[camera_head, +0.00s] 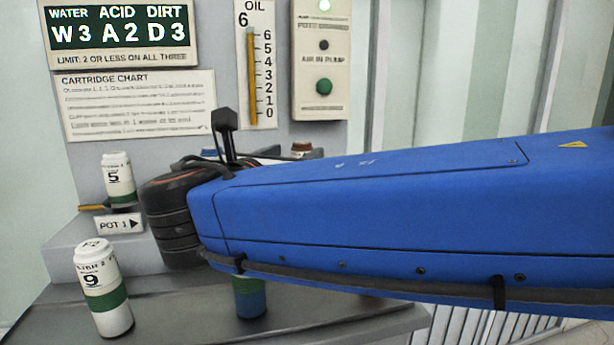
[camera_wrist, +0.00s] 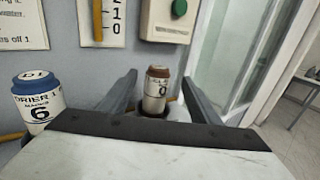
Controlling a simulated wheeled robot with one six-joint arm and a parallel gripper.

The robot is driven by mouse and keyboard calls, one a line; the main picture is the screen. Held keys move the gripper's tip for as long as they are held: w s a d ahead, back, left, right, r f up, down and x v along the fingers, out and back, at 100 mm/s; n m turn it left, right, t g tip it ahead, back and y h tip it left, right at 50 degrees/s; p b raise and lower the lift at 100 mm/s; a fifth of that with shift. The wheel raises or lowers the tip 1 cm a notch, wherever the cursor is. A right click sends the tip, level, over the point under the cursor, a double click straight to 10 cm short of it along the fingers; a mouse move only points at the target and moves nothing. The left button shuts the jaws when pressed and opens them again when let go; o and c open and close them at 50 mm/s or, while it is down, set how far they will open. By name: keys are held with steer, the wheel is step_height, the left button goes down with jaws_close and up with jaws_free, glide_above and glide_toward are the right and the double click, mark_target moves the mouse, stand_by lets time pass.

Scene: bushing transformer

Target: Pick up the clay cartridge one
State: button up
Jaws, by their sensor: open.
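A cartridge with a brown cap (camera_wrist: 158,72) and pale body stands upright in the wrist view, between and beyond the fingers of my gripper (camera_wrist: 160,78). It is likely the clay cartridge, but its name is too small to read. A digit shows on its front, partly unclear. In the head view only a brown cap (camera_head: 302,148) shows above my blue arm. My gripper is open, with one finger on each side of the cartridge in the picture and nothing held. I cannot tell how far ahead the cartridge is. A dark ring shows around its lower part.
A blue-capped drier cartridge marked 6 (camera_wrist: 38,103) stands left of the fingers. Cartridges marked 5 (camera_head: 118,180) and 9 (camera_head: 102,290) stand at the left. The wall panel carries an oil gauge (camera_head: 255,70) and pump box (camera_head: 322,60).

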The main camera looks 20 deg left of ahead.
mark_target(298, 151)
steer(key=shift+w, duration=2.9)
steer(key=shift+c, duration=0.3)
jaws_close()
